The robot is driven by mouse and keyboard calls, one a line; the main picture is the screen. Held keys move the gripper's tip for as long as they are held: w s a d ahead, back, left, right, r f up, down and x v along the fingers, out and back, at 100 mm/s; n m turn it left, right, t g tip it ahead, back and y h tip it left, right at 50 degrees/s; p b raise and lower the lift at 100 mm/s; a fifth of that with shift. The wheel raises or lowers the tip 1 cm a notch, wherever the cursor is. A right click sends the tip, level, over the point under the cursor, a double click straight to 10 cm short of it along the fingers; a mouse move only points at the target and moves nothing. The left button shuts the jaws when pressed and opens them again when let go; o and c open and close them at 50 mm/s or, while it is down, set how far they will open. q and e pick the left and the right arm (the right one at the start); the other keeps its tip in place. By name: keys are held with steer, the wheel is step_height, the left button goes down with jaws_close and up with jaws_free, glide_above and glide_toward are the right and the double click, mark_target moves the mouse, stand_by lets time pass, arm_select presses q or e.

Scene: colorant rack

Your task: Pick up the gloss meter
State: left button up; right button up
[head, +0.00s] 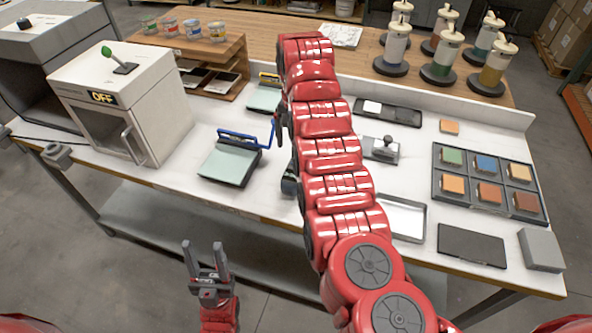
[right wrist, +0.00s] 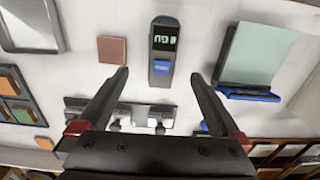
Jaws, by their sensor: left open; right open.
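The gloss meter (right wrist: 164,62), as I take it, is a dark, long device with a lit number display and a blue patch. In the right wrist view it lies on the white bench top, beyond and between the fingertips. In the head view my right arm mostly hides that spot; a dark edge (head: 289,187) beside the arm may be part of it. My right gripper (right wrist: 160,75) is open and empty above the bench, its fingers apart on either side of the meter's near end. My left gripper (head: 202,247) is open and empty, low in front of the bench edge.
A brown square (right wrist: 112,50) lies left of the meter in the right wrist view; a blue-edged panel (right wrist: 256,55) lies right. The head view shows a metal tray (head: 405,218), a colour chip rack (head: 480,205), a knobbed grey block (head: 381,151) and an oven-like box (head: 125,105).

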steer(key=f, duration=0.2)
steer(key=f+p, duration=0.1)
steer(key=shift+s+f, duration=0.2)
steer(key=shift+f, duration=0.4)
steer(key=shift+w+f+p, duration=0.25)
steer(key=shift+f+p, duration=0.1)
steer(key=shift+p, duration=0.25)
steer(key=shift+f+p, duration=0.3)
steer(key=shift+f, duration=0.1)
steer(key=shift+w+a+f, duration=0.1)
steer(key=shift+w+f, duration=0.05)
steer(key=shift+f, duration=0.85)
steer(key=shift+w+a+f, duration=0.1)
steer(key=shift+w+f, duration=0.05)
steer(key=shift+f, duration=0.8)
jaws_close()
